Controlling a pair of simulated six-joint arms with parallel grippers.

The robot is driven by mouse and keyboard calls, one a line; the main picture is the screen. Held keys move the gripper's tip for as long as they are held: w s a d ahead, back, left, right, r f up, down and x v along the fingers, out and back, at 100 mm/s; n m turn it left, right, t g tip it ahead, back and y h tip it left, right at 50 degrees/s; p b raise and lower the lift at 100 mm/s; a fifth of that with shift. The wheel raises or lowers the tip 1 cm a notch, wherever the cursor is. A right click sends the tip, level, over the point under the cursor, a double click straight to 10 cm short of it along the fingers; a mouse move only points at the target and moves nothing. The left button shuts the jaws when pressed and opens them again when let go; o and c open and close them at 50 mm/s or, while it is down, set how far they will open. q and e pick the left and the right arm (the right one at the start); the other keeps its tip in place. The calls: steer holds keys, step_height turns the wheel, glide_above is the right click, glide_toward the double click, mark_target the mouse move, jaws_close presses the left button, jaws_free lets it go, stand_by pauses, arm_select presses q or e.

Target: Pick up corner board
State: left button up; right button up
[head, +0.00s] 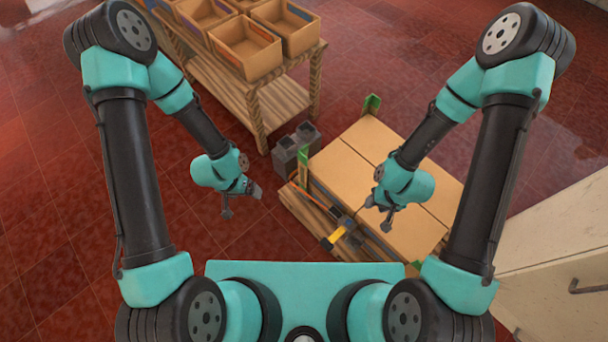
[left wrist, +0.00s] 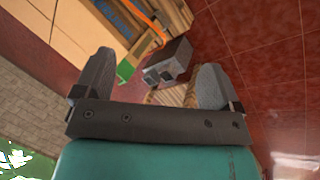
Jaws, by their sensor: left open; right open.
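Two green corner boards stand at corners of the carton stack. One (head: 303,166) is at the left near corner, and the other (head: 372,104) is at the far corner. A green piece (left wrist: 127,71) also shows in the left wrist view, against a carton edge, between my open fingers but beyond them. My left gripper (head: 243,203) is open and empty, left of the stack and apart from it. My right gripper (head: 381,214) is open and empty, over the near part of the cartons (head: 350,165).
The cartons rest on a wooden pallet (head: 297,203). A yellow-handled tool (head: 338,234) and an orange strap (head: 303,196) are at its near side. Grey hollow blocks (head: 290,152) stand beside it. A wooden table (head: 262,100) with bins is behind. Red floor is clear at left.

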arm_select(q)
steer(key=w+d+f+m+g+y, duration=0.1)
steer(key=w+d+m, duration=0.4)
steer(key=w+m, duration=0.25)
steer(key=w+d+f+m, duration=0.1)
steer(key=w+d+m, duration=0.55)
steer(key=w, duration=0.25)
steer(key=r+m+y, duration=0.2)
steer(key=m+y, duration=0.1)
steer(key=m, duration=0.9)
glide_above(305, 154)
steer(key=shift+s, duration=0.45)
steer(key=shift+f, duration=0.15)
step_height(305, 154, down, 12)
steer(key=shift+f, duration=0.1)
steer(key=shift+s+f, duration=0.15)
steer(key=shift+f, duration=1.1)
steer(key=shift+s+f, duration=0.1)
steer(key=shift+f, duration=1.15)
